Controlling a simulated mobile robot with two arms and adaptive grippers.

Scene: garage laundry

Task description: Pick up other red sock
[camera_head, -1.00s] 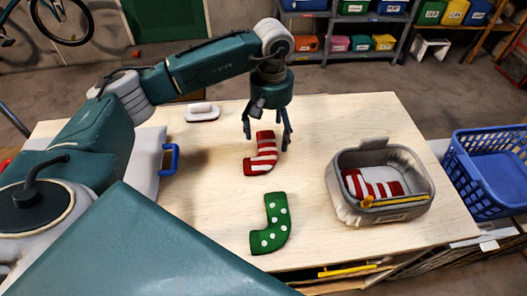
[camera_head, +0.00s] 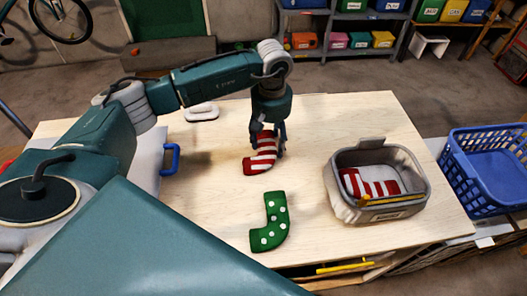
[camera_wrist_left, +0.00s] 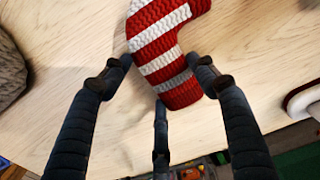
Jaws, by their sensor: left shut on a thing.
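A red and white striped sock (camera_head: 262,158) lies on the wooden table, left of the grey bin. My left gripper (camera_head: 268,142) is down at its upper end, with its fingers shut on it. In the left wrist view the striped sock (camera_wrist_left: 163,48) lies between the fingers (camera_wrist_left: 160,85), with wood grain around it. Another red and white striped sock (camera_head: 368,186) lies inside the grey bin (camera_head: 405,207). My right gripper is not in view.
A green sock with white dots (camera_head: 270,222) lies in front of the held sock. A white object (camera_head: 201,112) lies at the table's back left. A blue basket (camera_head: 490,172) stands to the right of the table (camera_head: 310,120). The table between sock and bin is clear.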

